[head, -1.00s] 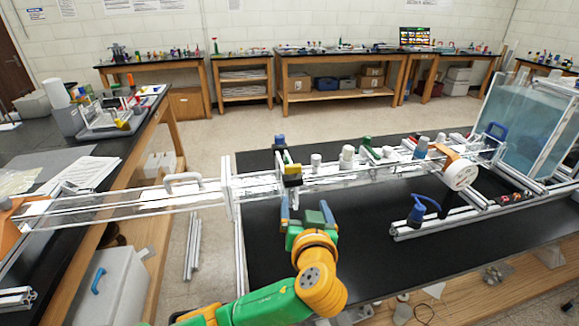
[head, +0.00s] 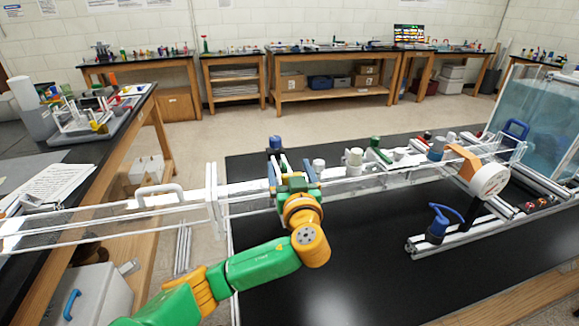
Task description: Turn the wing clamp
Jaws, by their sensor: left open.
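My left gripper (head: 292,172) is open, its blue-tipped fingers apart, at the near end of the clear-walled extrusion frame (head: 345,180). It stands in front of the spot of a small yellow and black fitting on the rail, which it now mostly hides. I cannot tell whether the fingers touch this fitting, or for sure that it is the wing clamp. A blue knob (head: 275,142) stands upright just behind the gripper. A green fitting (head: 378,150) sits farther right on the frame. My right gripper is not in view.
A blue-handled fitting (head: 440,222) stands on a lower rail at right, near a white round part (head: 489,180) with an orange bracket. A clear water tank (head: 535,120) is at far right. The black tabletop (head: 340,255) in front is bare.

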